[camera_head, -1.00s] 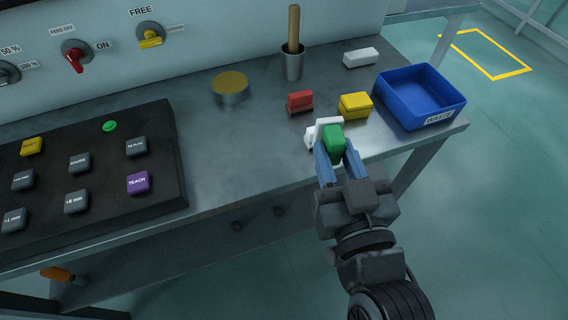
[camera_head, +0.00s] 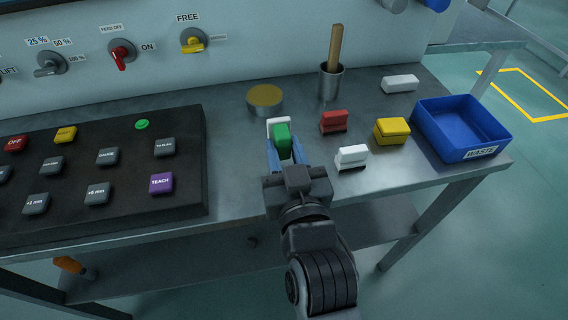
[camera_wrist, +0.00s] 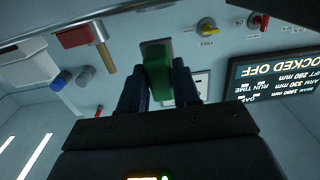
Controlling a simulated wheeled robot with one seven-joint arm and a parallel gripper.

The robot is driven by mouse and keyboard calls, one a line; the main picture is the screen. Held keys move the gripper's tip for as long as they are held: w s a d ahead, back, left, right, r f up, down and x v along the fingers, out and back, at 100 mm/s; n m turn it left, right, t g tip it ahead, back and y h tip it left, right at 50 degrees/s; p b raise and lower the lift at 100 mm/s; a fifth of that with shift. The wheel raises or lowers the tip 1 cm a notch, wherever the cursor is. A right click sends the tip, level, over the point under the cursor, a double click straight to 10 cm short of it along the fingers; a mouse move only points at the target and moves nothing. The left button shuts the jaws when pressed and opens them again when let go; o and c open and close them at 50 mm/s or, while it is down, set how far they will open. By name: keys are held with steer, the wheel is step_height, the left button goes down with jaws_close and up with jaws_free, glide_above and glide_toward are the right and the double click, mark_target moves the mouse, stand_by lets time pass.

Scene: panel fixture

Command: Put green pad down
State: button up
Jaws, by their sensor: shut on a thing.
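The green pad (camera_head: 283,140) is held between the blue fingers of my gripper (camera_head: 285,152), over the table left of the red pad. A white piece (camera_head: 279,124) shows right behind the green pad; I cannot tell whether it is part of it. In the wrist view the green pad (camera_wrist: 158,78) stands between the dark fingers of my gripper (camera_wrist: 160,85). The steel table (camera_head: 235,180) lies below, and I cannot tell whether the pad touches it.
A red pad (camera_head: 334,121), a white pad (camera_head: 351,156) and a yellow block (camera_head: 392,131) stand to the right. The blue waste bin (camera_head: 465,155) is farther right. A round tin (camera_head: 265,98) and a cup with a stick (camera_head: 330,82) stand behind. The black button panel (camera_head: 190,205) is left.

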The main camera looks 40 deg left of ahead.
steer(key=shift+w+a+f+b, duration=0.15)
steer(key=shift+f+b, duration=0.25)
steer(key=shift+f, duration=1.7)
steer(key=shift+f, duration=0.1)
steer(key=o, duration=0.9)
steer(key=shift+o, duration=0.2)
steer(key=shift+s+d, duration=0.3)
steer(key=b+v, duration=0.1)
steer(key=v, duration=1)
